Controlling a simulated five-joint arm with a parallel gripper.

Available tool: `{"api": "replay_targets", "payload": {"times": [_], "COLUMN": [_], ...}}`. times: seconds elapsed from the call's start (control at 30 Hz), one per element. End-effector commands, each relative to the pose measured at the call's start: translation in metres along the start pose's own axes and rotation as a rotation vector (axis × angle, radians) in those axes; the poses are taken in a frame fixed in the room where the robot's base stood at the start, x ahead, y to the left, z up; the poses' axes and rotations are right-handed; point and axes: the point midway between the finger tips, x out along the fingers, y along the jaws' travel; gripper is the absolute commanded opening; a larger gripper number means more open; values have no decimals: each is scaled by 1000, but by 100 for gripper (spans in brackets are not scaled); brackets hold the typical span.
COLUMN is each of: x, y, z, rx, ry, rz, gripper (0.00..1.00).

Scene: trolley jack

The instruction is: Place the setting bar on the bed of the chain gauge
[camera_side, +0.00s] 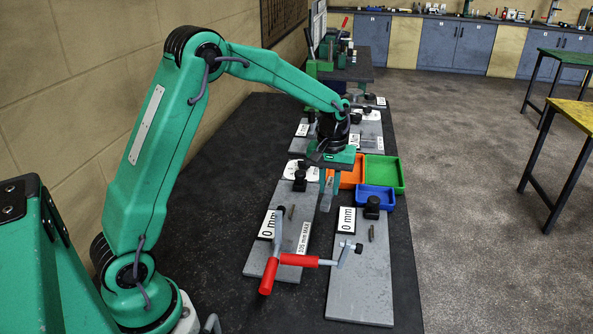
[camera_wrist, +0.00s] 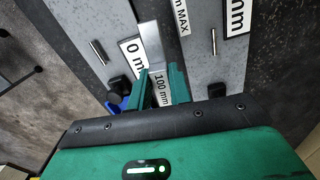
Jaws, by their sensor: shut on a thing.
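My gripper (camera_side: 328,186) is shut on the setting bar, a flat pale metal bar (camera_wrist: 150,45) with a 100 mm label (camera_wrist: 162,88) near the jaws. In the side view the bar (camera_side: 326,199) hangs down, above the gap between two long grey beds. The left bed (camera_side: 265,247) carries a 0 mm label and a MAX label, with a pin and a black knob. The right bed (camera_side: 360,295) has a 0 mm label, a pin and a black knob. I cannot tell which bed is the chain gauge. The bar's contact with either bed cannot be made out.
Blue (camera_side: 375,196), green (camera_side: 385,172) and orange (camera_side: 352,174) trays stand behind. More grey plates (camera_side: 368,133) lie farther back. The dark bench top (camera_side: 225,180) is bare on the left.

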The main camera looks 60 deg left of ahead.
Motion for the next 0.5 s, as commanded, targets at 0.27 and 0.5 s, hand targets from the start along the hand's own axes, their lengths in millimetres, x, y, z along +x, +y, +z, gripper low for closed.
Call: {"api": "replay_targets", "payload": {"times": [0.27, 0.5], "x": [-3, -12], "y": [0, -3], "z": [6, 34], "rx": [-3, -20], "ry": [2, 2], "rz": [1, 2], "gripper": [0, 0]}}
